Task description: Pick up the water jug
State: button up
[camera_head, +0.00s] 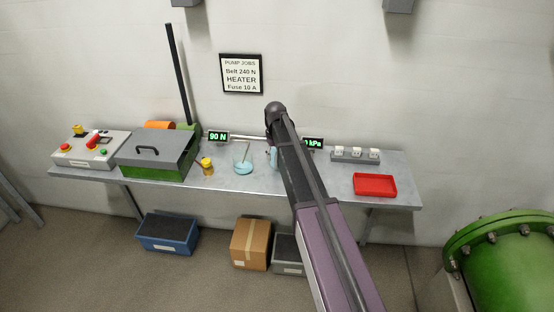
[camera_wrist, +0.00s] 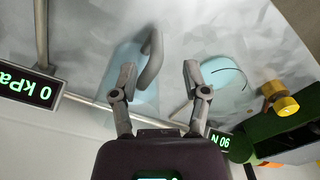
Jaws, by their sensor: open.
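The water jug (camera_wrist: 145,100) is pale blue and see-through, with a curved grey handle (camera_wrist: 152,62), in the wrist view. My gripper (camera_wrist: 159,68) is open there. Its left finger overlaps the jug's body, and the handle shows between the two fingers. I cannot tell whether a finger touches it. In the head view only a blue sliver of the jug (camera_head: 274,152) shows beside my arm; the rest of the jug and my gripper are hidden behind the arm.
A yellow-capped item (camera_head: 207,166), a grey-lidded green case (camera_head: 158,155) and a red tray (camera_head: 375,185) share the bench (camera_head: 330,182).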

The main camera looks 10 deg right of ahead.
aim_at(276, 161)
jog(key=shift+f, duration=0.15)
jog(key=shift+d+f+b, duration=0.15)
jog(key=shift+f+b, duration=2.3)
jog(key=shift+b, duration=0.2)
grip_shut()
